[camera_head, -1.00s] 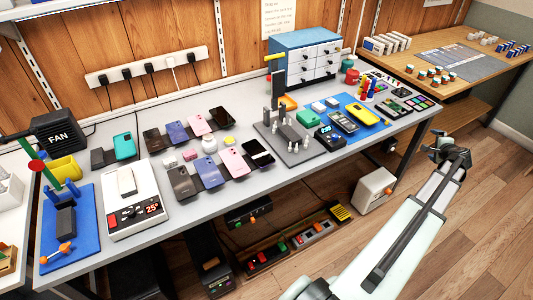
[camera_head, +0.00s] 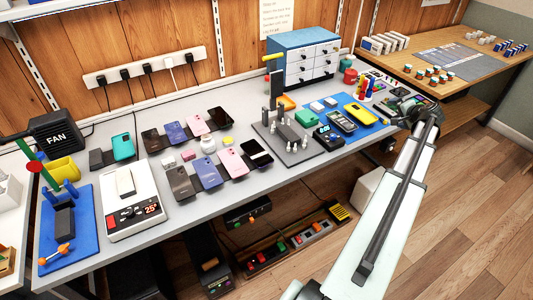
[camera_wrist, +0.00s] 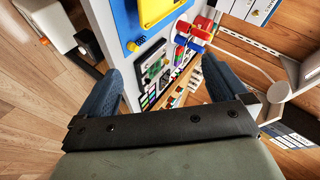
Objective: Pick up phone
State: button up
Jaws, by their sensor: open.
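Several phones lie in two rows on the grey table. The front row has a grey phone (camera_head: 181,183), a blue one (camera_head: 208,172), a pink one (camera_head: 233,162) and a black one (camera_head: 257,152). A teal phone (camera_head: 123,146) lies farther left. My gripper (camera_head: 424,112) is at the table's right end, far from these rows. In the wrist view its fingers (camera_wrist: 163,78) are spread apart with nothing held between them.
A blue mat (camera_head: 335,101) with a yellow device (camera_head: 361,114) lies left of my gripper. A grey fixture with pegs (camera_head: 290,150) and a blue drawer cabinet (camera_head: 305,57) stand mid-table. A white scale (camera_head: 135,215) is at left. A wooden table (camera_head: 450,85) stands at right.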

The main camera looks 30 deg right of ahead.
jog(key=w+a+n+g+y, duration=0.1)
jog(key=w+a+n+y, duration=0.3)
jog(key=w+a, duration=0.6)
notch_tip(320, 180, up, 5)
jog(key=n+g, duration=0.9)
jog(key=n, duration=0.5)
send_over(256, 152)
jog(key=f, duration=0.8)
jog(key=shift+w+d+f, duration=0.1)
jog(key=shift+d, duration=0.1)
jog(key=shift+a+f, duration=0.15)
jog(key=shift+f, duration=2.5)
jog(key=shift+c, duration=0.5)
jog(key=c, duration=1.1)
